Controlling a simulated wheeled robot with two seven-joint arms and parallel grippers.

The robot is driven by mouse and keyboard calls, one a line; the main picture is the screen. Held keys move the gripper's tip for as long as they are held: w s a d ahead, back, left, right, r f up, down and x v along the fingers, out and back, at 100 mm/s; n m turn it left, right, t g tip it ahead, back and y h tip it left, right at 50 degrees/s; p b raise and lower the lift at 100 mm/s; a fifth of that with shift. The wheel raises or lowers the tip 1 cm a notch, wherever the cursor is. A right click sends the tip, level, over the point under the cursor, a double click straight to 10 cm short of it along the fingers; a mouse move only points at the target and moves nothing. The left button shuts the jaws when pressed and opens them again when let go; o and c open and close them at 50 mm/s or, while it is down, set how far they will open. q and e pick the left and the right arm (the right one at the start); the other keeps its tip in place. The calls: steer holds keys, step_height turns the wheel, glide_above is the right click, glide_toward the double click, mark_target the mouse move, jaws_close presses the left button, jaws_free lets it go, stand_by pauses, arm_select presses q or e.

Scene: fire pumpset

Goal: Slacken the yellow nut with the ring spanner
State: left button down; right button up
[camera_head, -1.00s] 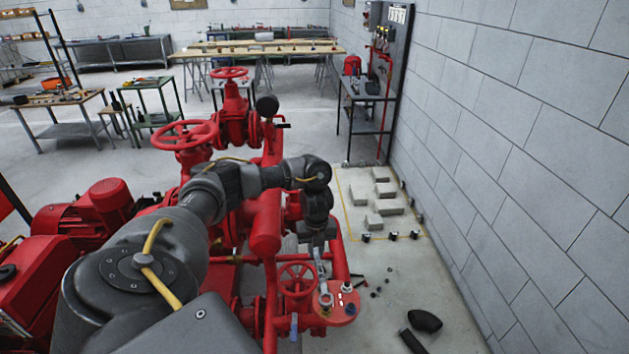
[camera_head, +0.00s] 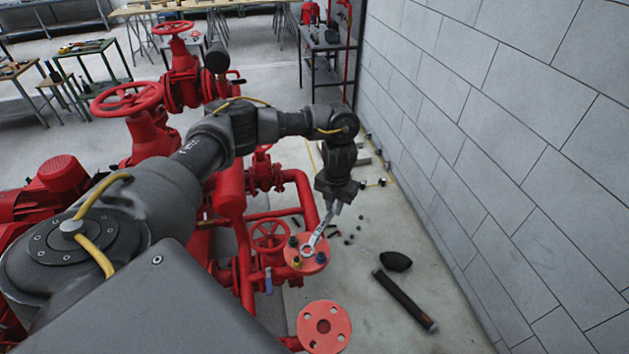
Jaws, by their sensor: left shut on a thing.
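My left gripper (camera_head: 336,206) is shut on the silver ring spanner (camera_head: 319,232) and holds it above the red pipe flange (camera_head: 316,265). The spanner slants down and to the left, with its ring end (camera_head: 307,250) over the flange. The yellow nut (camera_head: 297,262) is on the flange's left front edge, just below and left of the ring. The ring does not appear to be around the yellow nut; whether it touches anything cannot be told. Dark nuts (camera_head: 321,257) also sit on the flange. My right gripper is not in view.
A red handwheel (camera_head: 269,236) stands just left of the flange, and a second red flange (camera_head: 324,326) is nearer. A dark pipe (camera_head: 405,300) and a black elbow (camera_head: 397,261) lie on the floor at right, before the block wall (camera_head: 500,150).

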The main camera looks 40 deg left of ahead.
arm_select(q)
steer(key=shift+s+a+f+m, duration=0.1)
steer(key=shift+s+a+m, duration=0.25)
steer(key=shift+m, duration=0.55)
steer(key=shift+s, duration=0.2)
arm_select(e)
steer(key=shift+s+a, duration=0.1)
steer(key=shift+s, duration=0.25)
arm_select(q)
steer(key=shift+w+d, duration=0.1)
steer(key=shift+w, duration=0.05)
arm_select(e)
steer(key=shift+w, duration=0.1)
arm_select(q)
steer(key=shift+f+b, duration=0.6)
steer(key=shift+f, duration=0.1)
steer(key=shift+f+b, duration=1.45)
steer(key=shift+f, duration=0.35)
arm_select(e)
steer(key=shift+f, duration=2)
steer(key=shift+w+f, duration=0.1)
arm_select(q)
steer(key=shift+f+b, duration=1.25)
steer(key=shift+f, duration=0.15)
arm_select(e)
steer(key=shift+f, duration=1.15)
